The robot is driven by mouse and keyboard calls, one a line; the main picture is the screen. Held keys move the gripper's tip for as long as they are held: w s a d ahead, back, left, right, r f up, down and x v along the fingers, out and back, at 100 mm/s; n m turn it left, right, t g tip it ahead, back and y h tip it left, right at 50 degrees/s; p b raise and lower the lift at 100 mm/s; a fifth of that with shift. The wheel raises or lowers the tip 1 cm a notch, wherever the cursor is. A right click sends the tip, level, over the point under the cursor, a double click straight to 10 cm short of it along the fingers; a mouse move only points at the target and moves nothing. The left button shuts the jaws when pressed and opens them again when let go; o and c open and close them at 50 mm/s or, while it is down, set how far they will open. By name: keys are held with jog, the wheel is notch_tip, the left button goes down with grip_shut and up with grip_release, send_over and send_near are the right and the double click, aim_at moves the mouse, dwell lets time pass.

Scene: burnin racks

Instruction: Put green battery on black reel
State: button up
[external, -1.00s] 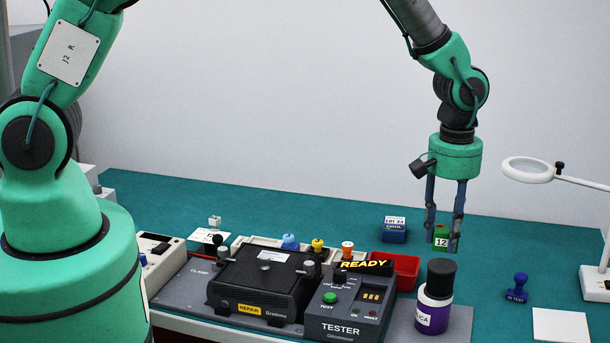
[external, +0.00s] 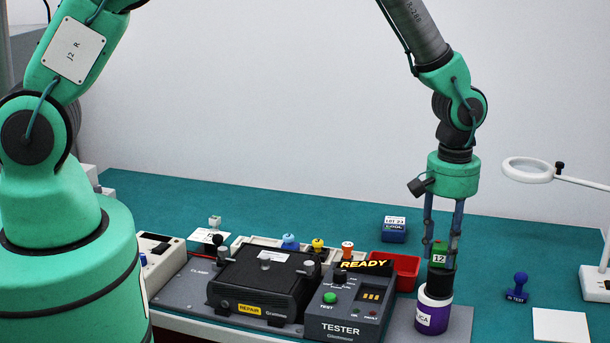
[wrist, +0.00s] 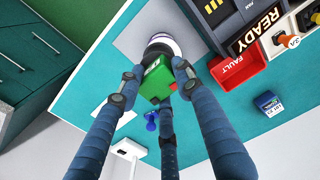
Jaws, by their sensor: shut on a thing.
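The green battery (external: 439,258) is a small green block with a white label reading 12. My gripper (external: 440,249) is shut on it and holds it upright. In the wrist view the battery (wrist: 155,84) sits between the fingers, with a red patch on one side. I cannot tell whether the two touch.
The grey tester (external: 347,312) with the READY sign stands left of the reel, close by. A red bin (external: 406,272) and a blue box (external: 394,230) are behind it.

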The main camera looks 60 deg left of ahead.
aim_at(445, 245)
jog(key=shift+f, duration=0.1)
jog(key=o, duration=1.3)
notch_tip(445, 245, up, 12)
jog(key=b, duration=0.1)
jog(key=shift+b, duration=0.35)
jog(key=shift+r, duration=0.2)
